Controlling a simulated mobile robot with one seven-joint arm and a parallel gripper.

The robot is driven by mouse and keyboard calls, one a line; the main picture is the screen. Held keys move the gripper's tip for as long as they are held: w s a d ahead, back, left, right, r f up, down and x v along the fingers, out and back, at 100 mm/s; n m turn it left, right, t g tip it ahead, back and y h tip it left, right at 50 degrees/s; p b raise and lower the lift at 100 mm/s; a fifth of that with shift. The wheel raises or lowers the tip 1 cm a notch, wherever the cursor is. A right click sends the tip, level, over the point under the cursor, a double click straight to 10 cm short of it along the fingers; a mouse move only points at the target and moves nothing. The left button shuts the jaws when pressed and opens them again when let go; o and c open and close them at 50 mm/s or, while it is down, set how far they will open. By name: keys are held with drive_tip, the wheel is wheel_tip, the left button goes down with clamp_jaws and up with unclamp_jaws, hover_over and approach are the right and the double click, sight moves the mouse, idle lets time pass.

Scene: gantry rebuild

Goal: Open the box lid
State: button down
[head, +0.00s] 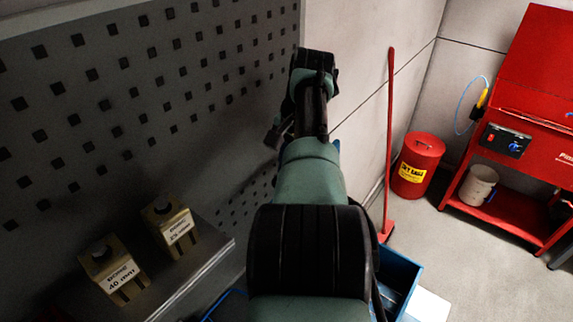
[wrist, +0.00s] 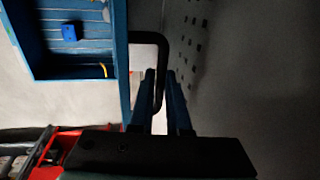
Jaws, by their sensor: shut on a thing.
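A blue box (head: 397,270) stands on the floor at the lower middle of the head view, partly hidden by my arm. In the wrist view a blue frame (wrist: 119,50) with a slatted inside fills the upper left; whether it is the box or its lid I cannot tell. A black bent bar handle (wrist: 146,37) runs along its right side. My gripper (wrist: 162,72) is shut on the handle, with one dark blue finger on each side of the bar. In the head view the fingers are hidden.
A pegboard wall (head: 130,90) is close on the left, above a bench (head: 205,265) with two labelled blocks. A red broom (head: 390,150) leans on the wall near a red bin (head: 417,165). A red cabinet (head: 525,120) stands right.

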drive_tip(key=shift+s+d+f, duration=0.1)
drive_tip(key=shift+s+f, duration=0.1)
drive_tip(key=shift+f, duration=0.15)
drive_tip(key=c, duration=1.2)
unclamp_jaws()
drive_tip(key=o, duration=0.3)
drive_tip(key=shift+w, duration=0.2)
drive_tip(key=shift+r, duration=0.15)
drive_tip(key=r, duration=0.4)
drive_tip(key=s+d+r+b, duration=0.1)
drive_tip(key=r, duration=0.3)
drive_tip(key=d+r+b, duration=0.1)
drive_tip(key=r, duration=0.3)
drive_tip(key=shift+s+r, duration=0.2)
drive_tip(key=shift+r, duration=0.15)
